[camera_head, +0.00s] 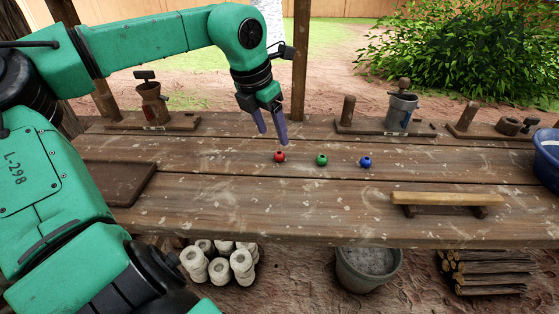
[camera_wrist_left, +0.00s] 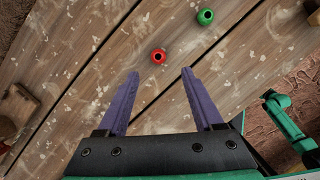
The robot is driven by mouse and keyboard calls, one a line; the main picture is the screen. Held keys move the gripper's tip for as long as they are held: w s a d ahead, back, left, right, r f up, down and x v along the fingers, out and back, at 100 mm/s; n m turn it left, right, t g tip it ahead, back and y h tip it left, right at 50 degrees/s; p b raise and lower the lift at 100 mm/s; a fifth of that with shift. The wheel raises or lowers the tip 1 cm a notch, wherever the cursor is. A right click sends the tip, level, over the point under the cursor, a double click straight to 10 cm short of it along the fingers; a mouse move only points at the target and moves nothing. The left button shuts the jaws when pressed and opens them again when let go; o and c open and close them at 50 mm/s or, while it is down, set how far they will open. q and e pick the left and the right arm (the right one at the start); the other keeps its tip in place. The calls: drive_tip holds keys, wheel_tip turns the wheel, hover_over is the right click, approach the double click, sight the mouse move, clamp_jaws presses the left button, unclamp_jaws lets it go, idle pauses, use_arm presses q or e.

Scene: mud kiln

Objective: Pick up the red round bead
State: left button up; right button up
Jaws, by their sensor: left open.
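The red round bead (camera_head: 279,157) sits on the wooden table, leftmost of three beads in a row. In the left wrist view the red bead (camera_wrist_left: 158,56) lies ahead of the fingertips, roughly between their lines, with its dark hole showing. My left gripper (camera_head: 272,138) is open and empty, with its purple fingers pointing down just above and behind the red bead. The fingers also show in the left wrist view (camera_wrist_left: 160,72), spread apart and not touching the bead. My right gripper is not in view.
A green bead (camera_head: 321,160) and a blue bead (camera_head: 366,162) sit to the right of the red one. A wooden bar stand (camera_head: 447,198) is at front right, a blue bowl (camera_head: 548,160) at the right edge, and a dark board (camera_head: 118,183) at left. The table between is clear.

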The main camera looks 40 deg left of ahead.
sight(278, 154)
use_arm(q)
drive_tip(key=x, duration=0.8)
drive_tip(key=shift+w+a, duration=0.1)
drive_tip(key=shift+a, duration=0.05)
clamp_jaws()
